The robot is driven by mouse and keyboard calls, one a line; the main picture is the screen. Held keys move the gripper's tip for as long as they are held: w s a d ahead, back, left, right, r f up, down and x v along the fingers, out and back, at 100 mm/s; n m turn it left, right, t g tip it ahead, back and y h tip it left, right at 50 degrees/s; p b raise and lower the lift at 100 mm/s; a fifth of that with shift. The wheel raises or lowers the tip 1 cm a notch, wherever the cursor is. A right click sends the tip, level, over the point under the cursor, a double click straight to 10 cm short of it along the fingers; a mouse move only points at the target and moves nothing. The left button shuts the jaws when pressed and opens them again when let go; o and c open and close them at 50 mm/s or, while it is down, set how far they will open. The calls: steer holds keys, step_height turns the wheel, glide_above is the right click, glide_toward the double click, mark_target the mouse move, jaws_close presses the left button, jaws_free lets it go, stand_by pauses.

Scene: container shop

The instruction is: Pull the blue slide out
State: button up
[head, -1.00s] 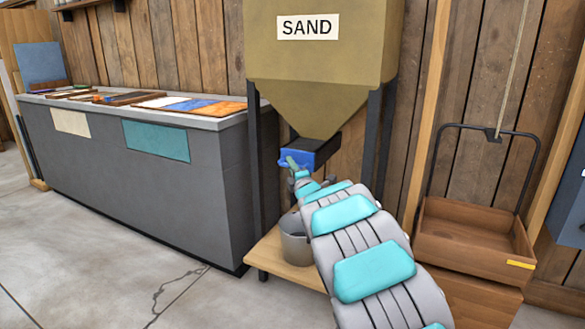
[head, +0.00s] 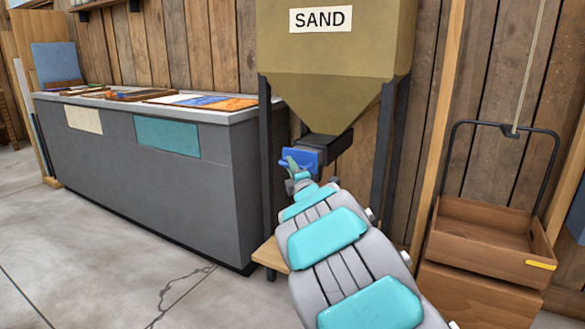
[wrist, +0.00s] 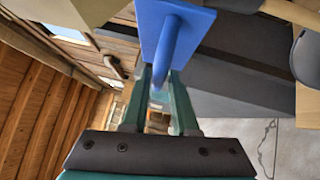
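The blue slide (head: 298,158) sits at the outlet under the tan hopper marked SAND (head: 335,55). In the wrist view its blue plate and curved handle (wrist: 168,45) are at the top centre. My gripper (head: 291,168) reaches the slide's front from below. In the wrist view its two green fingers (wrist: 160,85) lie on either side of the handle, with little or no gap beside it, and look shut on it. The handle hides part of the fingertips. How far the slide stands out of the outlet is hard to tell.
A long grey counter (head: 222,180) with coloured sample panels stands at the left. A wooden platform (head: 268,254) is under the hopper, mostly behind my arm. A wooden cart box (head: 480,240) with a black handle stands at the right. Open concrete floor is at the front left.

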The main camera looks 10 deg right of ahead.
steer(key=shift+o, duration=1.3)
steer(key=shift+r, duration=0.1)
steer(key=shift+d, duration=0.1)
steer(key=shift+s, duration=0.1)
steer(key=v, duration=0.7)
steer(key=shift+s, duration=0.35)
